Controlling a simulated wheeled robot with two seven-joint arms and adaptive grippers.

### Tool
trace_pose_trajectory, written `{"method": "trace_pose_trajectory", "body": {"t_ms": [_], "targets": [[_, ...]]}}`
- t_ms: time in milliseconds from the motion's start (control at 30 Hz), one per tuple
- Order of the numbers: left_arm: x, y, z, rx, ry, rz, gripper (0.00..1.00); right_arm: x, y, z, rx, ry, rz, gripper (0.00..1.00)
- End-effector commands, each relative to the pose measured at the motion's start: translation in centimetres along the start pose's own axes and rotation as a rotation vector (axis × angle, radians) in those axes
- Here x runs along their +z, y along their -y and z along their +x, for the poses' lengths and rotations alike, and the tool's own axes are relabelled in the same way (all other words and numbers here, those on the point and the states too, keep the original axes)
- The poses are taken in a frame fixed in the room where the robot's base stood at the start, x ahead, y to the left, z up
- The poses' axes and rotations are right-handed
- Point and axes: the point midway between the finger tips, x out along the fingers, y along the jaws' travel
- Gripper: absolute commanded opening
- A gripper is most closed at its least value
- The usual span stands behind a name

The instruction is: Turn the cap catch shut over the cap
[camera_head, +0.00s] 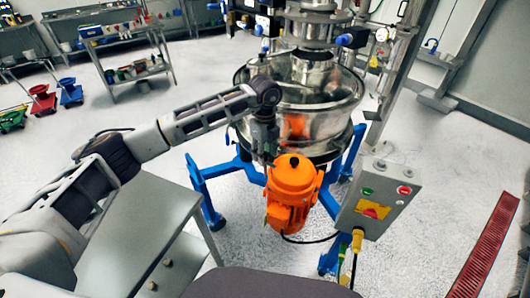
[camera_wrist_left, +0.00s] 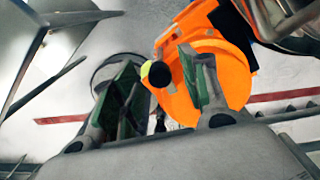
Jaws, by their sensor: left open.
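My left gripper (camera_head: 268,150) points down at the near left side of the steel sifter bowl (camera_head: 335,112), just above the orange motor (camera_head: 292,178). In the left wrist view the left gripper (camera_wrist_left: 158,85) is open, its two green-padded fingers apart. A small black knob with a yellow end (camera_wrist_left: 158,74) shows between the fingers, in front of the orange motor (camera_wrist_left: 222,65). I cannot tell whether the fingers touch the knob, or whether it belongs to the cap catch. I cannot make out the cap with certainty. My right gripper is in neither view.
A grey control box (camera_head: 375,197) stands right of the motor. Blue legs (camera_head: 205,190) carry the sifter. A grey metal table (camera_head: 150,240) stands at the near left. A steel post (camera_head: 400,70) rises behind the box. The floor at the right is mostly clear.

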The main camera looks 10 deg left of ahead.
Motion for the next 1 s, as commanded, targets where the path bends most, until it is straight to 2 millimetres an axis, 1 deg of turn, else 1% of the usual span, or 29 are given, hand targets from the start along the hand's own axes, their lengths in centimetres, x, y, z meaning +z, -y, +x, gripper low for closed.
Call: {"method": "trace_pose_trajectory", "body": {"t_ms": [33, 67, 233, 367, 467, 800, 1000], "targets": [[0.0, 0.0, 0.0, 0.0, 0.0, 0.0, 0.44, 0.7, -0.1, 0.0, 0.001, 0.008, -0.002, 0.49], [0.0, 0.0, 0.0, 0.0, 0.0, 0.0, 0.44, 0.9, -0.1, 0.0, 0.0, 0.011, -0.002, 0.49], [0.0, 0.0, -0.6, 0.0, 0.0, 0.0, 0.44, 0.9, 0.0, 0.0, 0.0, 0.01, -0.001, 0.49], [0.0, 0.1, -1.6, -0.002, 0.001, 0.0, 0.44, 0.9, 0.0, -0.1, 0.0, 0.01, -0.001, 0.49], [0.0, 0.0, -2.8, -0.001, 0.0, 0.0, 0.44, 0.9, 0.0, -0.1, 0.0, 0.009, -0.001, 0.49], [0.0, 0.1, -7.8, -0.002, 0.001, 0.0, 0.44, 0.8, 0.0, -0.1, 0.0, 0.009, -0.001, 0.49], [0.0, 0.1, -10.3, -0.001, 0.001, 0.001, 0.44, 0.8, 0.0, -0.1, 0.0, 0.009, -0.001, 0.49]]}}
